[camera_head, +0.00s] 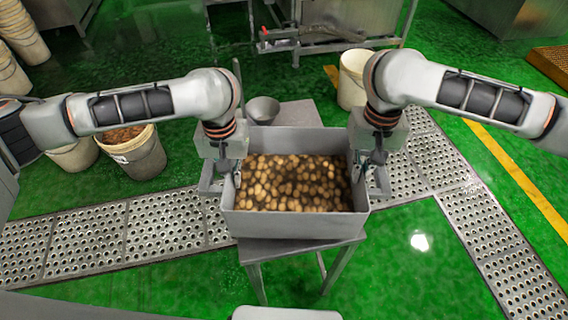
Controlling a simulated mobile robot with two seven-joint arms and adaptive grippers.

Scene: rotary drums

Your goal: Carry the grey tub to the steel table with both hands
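The grey tub (295,226) stands in the middle of the head view, filled with round brown pieces (290,182). It appears to rest on a small steel table (300,248), whose legs show below. My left gripper (229,178) is at the tub's left side wall, by a grey side bracket or handle. My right gripper (367,168) is at the right side wall, by a similar part. Both point down. Their fingertips are small and partly hidden against the tub walls, so I cannot tell whether they grip it.
A grey metal bowl (262,109) stands behind the tub. White buckets stand at left (135,154) and back right (352,80). A steel frame (330,45) is at the back. Perforated metal drain covers (150,228) cross the green floor; open floor lies front right.

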